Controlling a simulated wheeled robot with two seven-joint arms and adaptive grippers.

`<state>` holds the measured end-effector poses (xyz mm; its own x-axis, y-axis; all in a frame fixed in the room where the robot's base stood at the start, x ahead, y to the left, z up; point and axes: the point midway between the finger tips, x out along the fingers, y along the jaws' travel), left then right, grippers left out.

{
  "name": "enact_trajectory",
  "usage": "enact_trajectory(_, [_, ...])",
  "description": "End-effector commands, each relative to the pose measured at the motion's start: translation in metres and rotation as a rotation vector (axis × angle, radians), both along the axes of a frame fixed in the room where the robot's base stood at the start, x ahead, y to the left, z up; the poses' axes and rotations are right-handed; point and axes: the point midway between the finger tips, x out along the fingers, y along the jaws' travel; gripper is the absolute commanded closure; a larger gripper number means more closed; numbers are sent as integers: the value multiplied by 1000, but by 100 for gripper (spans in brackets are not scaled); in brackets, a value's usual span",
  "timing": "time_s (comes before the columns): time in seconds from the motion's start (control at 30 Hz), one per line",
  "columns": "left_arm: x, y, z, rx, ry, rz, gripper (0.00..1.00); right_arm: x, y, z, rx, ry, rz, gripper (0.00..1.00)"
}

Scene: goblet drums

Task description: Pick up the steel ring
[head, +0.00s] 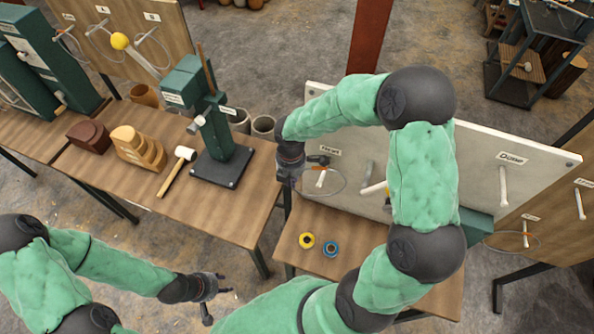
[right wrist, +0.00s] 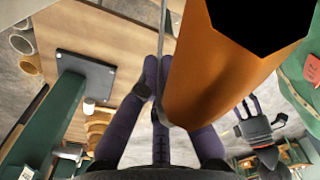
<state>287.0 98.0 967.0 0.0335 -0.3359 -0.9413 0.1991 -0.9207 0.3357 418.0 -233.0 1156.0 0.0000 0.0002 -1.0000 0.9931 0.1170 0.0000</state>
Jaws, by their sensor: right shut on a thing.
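The steel ring (head: 346,183) appears as a thin grey loop around a pale peg (head: 320,180) on the white board, in the head view. My right gripper (head: 318,160) is at the loop's upper part, beside the board. In the right wrist view its dark fingers (right wrist: 160,122) are closed on a thin grey strip (right wrist: 162,50), which looks like the ring edge-on. My left gripper (head: 214,296) is open and empty, low over the floor gap in front of the tables.
A large orange-brown form (right wrist: 222,70) fills the right wrist view's upper right, close to the camera; I cannot tell what it is. A mallet (head: 178,170) and green stand (head: 215,130) are left.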

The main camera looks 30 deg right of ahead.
Motion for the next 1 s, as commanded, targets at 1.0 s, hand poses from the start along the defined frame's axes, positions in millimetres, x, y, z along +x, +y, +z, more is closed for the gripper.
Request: enact_trajectory(1.0, [0, 0, -25, 0, 0, 0, 60, -89, 104, 0, 0, 0, 0, 100])
